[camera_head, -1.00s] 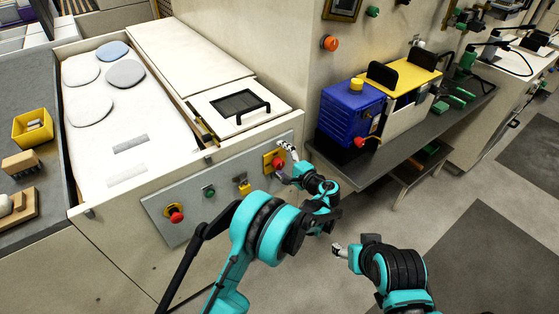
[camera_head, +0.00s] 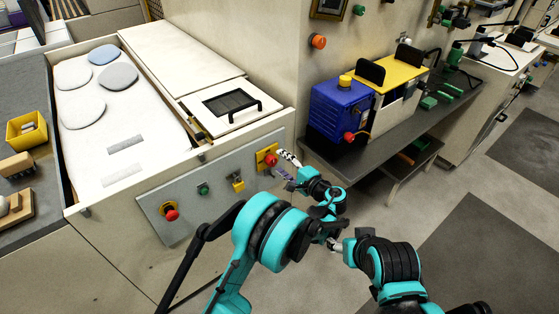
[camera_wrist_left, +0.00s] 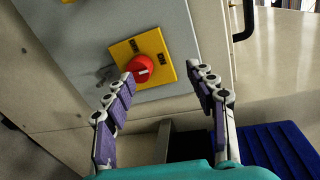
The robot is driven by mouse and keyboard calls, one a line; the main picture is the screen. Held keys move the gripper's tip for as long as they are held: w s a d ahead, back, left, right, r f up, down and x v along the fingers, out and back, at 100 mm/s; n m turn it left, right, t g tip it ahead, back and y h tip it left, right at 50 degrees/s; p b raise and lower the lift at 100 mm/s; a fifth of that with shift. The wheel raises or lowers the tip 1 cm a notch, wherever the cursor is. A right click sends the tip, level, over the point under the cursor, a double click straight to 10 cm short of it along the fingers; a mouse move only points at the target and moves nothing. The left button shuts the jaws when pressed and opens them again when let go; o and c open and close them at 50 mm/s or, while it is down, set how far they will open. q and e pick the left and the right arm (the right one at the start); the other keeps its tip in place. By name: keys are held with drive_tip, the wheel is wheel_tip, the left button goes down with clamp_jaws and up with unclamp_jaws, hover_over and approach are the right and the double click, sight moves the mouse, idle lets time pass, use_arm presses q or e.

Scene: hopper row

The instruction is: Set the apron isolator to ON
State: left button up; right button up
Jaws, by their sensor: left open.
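The apron isolator appears to be the red rotary knob on a yellow plate (camera_head: 270,160) at the right end of the grey control panel. My left gripper (camera_head: 286,166) is open just right of the knob. In its wrist view the fingertips (camera_wrist_left: 160,75) are spread, with the knob between them near the left finger; contact cannot be told. My right gripper (camera_head: 335,244) is low, partly hidden by my left arm.
The panel (camera_head: 220,184) also carries a red button on yellow (camera_head: 171,212), a green button (camera_head: 203,189) and a yellow switch (camera_head: 238,184). A blue box (camera_head: 335,112) stands on the dark bench at right. The floor at right is clear.

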use_arm(q)
drive_tip(key=shift+f+v, duration=0.15)
drive_tip(key=shift+v, duration=0.75)
drive_tip(key=shift+f+v, duration=0.15)
drive_tip(key=shift+v, duration=0.75)
drive_tip(key=shift+a, duration=0.1)
